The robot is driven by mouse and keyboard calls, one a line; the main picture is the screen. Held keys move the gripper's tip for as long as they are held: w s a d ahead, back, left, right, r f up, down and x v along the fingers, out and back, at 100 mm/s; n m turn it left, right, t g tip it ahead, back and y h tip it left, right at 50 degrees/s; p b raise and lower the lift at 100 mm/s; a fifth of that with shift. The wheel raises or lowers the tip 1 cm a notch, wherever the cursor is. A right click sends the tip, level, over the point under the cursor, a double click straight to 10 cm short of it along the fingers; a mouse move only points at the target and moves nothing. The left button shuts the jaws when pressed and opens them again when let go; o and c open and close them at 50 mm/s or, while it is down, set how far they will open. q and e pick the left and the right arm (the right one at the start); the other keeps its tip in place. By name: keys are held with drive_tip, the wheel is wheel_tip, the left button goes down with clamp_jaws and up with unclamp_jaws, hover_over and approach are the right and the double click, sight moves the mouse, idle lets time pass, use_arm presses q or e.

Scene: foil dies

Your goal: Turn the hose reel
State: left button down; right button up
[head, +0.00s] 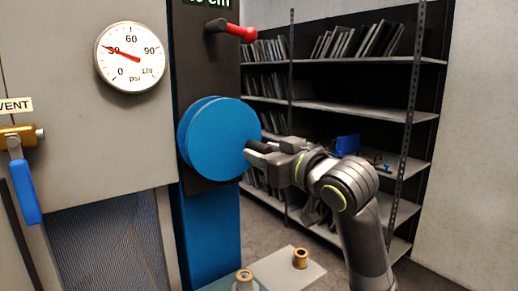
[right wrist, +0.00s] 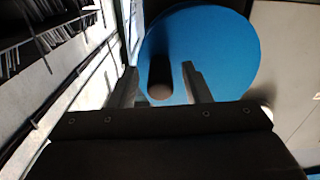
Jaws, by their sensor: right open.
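The hose reel (head: 222,140) is a blue disc mounted on a dark panel at the middle of the head view. It also fills the upper middle of the right wrist view (right wrist: 222,50). A short dark handle (right wrist: 160,78) sticks out from its face, towards the wrist camera. My right gripper (head: 258,152) is at the reel's right edge. In the right wrist view its two fingers (right wrist: 158,88) are apart, with the handle between them, closer to the left finger. I cannot tell whether they touch it. My left gripper is not in view.
A red-handled lever (head: 238,32) sticks out above the reel. A pressure gauge (head: 130,57) and a blue-handled vent valve (head: 24,185) are at left. Shelves (head: 350,112) with dark plates stand behind my right arm. A grey block with brass fittings (head: 300,258) is below.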

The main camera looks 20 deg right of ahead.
drive_tip(key=shift+x, duration=1.05)
clamp_jaws()
